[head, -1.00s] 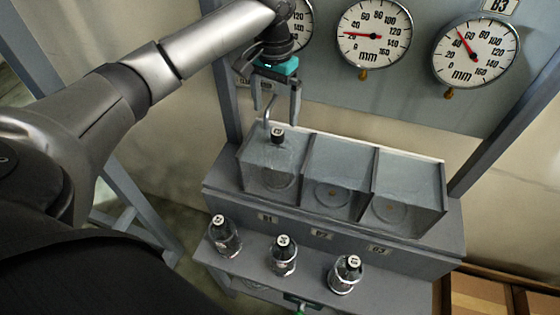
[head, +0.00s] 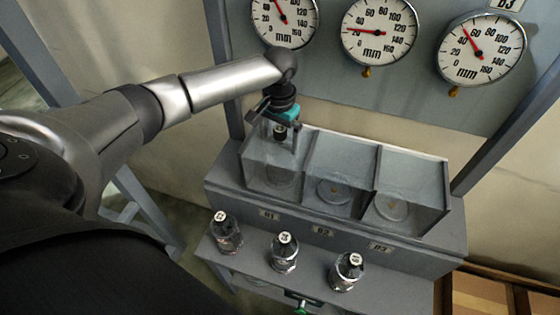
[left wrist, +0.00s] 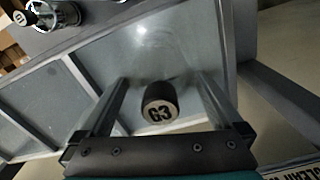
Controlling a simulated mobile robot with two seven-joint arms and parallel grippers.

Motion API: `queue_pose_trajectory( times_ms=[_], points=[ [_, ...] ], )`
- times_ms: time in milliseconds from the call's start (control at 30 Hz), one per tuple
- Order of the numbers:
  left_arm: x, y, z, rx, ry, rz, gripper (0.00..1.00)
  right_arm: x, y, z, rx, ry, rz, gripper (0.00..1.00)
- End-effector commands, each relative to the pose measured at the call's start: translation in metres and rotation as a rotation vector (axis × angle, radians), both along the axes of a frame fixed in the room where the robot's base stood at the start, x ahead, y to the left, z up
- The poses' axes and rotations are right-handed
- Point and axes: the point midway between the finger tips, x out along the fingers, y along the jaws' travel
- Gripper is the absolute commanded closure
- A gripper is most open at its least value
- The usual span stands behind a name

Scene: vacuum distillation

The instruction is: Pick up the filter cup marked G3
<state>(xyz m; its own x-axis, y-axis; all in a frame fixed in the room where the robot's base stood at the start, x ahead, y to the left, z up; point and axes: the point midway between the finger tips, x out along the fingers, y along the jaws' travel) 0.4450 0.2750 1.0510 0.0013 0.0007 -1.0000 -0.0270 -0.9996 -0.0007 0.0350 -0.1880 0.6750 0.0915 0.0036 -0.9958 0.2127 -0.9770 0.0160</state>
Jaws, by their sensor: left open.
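The filter cup marked G3 shows its dark knob with a pale "G3" top in the left wrist view (left wrist: 160,110). In the head view its knob (head: 280,132) stands at the left compartment of the grey tray. Its clear body is faint. My left gripper (head: 273,142) is open over that compartment. In the left wrist view its two fingers (left wrist: 161,82) stand one on each side of the knob, with gaps between. I cannot tell whether a finger touches it. My right gripper is not in view.
The grey three-compartment tray (head: 447,190) sits on a ledge below three dial gauges (head: 379,31). Three small dark-capped bottles (head: 285,255) stand on the lower shelf in front. Grey frame posts rise at both sides of the tray.

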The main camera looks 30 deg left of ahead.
Motion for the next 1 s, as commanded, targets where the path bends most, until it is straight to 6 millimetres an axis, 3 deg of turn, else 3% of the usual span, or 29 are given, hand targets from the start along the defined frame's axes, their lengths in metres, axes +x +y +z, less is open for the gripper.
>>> queue_pose_trajectory(
  times_ms=[133, 1000],
  points=[
    [-0.0002, -0.0001, 0.0001, 0.0, 0.001, 0.0, 0.02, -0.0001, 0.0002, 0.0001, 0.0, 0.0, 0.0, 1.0],
    [-0.0002, 0.0004, 0.0009, 0.0, 0.001, 0.001, 1.0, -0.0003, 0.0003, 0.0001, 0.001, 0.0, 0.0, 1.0]
  ],
)
